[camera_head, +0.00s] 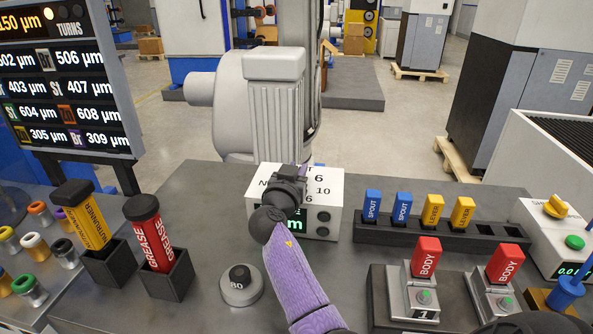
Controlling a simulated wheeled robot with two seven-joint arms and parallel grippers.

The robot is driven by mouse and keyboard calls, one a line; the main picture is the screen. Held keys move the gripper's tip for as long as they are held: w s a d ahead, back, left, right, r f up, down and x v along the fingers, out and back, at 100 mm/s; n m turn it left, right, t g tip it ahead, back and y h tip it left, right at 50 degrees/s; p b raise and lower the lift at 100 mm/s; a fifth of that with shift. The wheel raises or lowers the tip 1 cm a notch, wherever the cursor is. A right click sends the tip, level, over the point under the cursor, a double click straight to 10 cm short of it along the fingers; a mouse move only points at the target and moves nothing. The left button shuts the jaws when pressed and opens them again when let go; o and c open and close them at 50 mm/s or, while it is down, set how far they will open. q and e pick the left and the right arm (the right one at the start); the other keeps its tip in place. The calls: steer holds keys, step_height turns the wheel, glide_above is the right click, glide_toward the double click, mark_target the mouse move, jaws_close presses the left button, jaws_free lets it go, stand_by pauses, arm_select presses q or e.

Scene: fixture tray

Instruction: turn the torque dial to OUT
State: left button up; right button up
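A white box (330,187) with printed markings stands at the back middle of the table in the head view. Parts of its lettering show, with the numbers 6 and 10, and a green display lies low on its face. My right gripper (293,174), at the end of the purple-sleeved arm, is in front of this box and covers the middle of its face. A dial there is hidden behind the gripper, so I cannot see its pointer or whether the fingers touch it. The finger gap is hidden too. My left gripper is not in view.
A dark rack (430,237) with blue and yellow blocks stands right of the box. Two red BODY blocks (427,256) (505,262) sit in grey fixtures at front right. Upright GREASE tube (152,236) and a round grey button (240,285) are at left.

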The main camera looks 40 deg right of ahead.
jaws_close()
steer(key=shift+r+n+t+y+p, duration=0.1)
steer(key=shift+n+t+y+p, duration=0.2)
steer(key=shift+n+t+p, duration=0.15)
steer(key=shift+n+t+y, duration=0.25)
steer(key=shift+t+y, duration=0.05)
steer(key=shift+t, duration=0.15)
steer(key=o, duration=0.5)
jaws_free()
steer(key=shift+o, duration=0.2)
